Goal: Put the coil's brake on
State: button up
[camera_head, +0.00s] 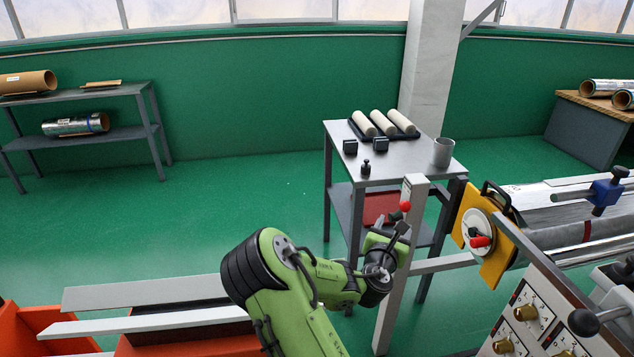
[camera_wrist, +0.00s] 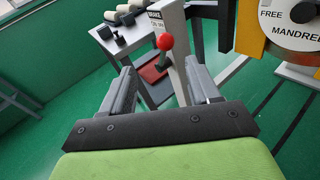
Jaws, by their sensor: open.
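The brake lever shows as a red ball knob (camera_head: 406,206) on a light grey post (camera_head: 394,290), with a small label plate at the post's top. In the wrist view the red knob (camera_wrist: 165,41) stands just beyond and between the fingertips, below a label (camera_wrist: 156,19) reading BRAKE; its smaller print is unclear. My gripper (camera_head: 399,230) is open and empty, just below the knob in the head view. In the wrist view its two grey fingers (camera_wrist: 162,72) are spread apart. The silver foil coil (camera_head: 560,215) lies at the right behind a yellow plate (camera_head: 467,222).
A round mandrel dial (camera_wrist: 292,22) marked FREE, with a red handle (camera_head: 480,241), is right of the post. A control panel (camera_head: 535,310) fills the lower right. A grey table (camera_head: 400,160) with rollers and a cup stands behind. Green floor is open at the left.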

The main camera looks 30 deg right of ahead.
jog(key=s+a+r+m+g+y+p, duration=0.1)
jog(key=s+a+r+m+y+p, duration=0.2)
jog(key=s+a+m, duration=0.5)
jog(key=s+a+r+m+g+y+p, duration=0.2)
jog(key=s+a+r+m+y, duration=0.3)
jog(key=s+a+r+m, duration=0.3)
jog(key=s+a+r+m+g+y+p, duration=0.1)
jog(key=s+a+r+m+y+p, duration=0.3)
jog(key=s+a+m, duration=0.4)
jog(key=a+r+y, duration=0.1)
jog(key=a+r, duration=0.1)
jog(key=a, duration=0.5)
jog(key=shift+s+g, duration=0.3)
jog(key=shift+g, duration=0.1)
jog(key=shift+w+d, duration=0.1)
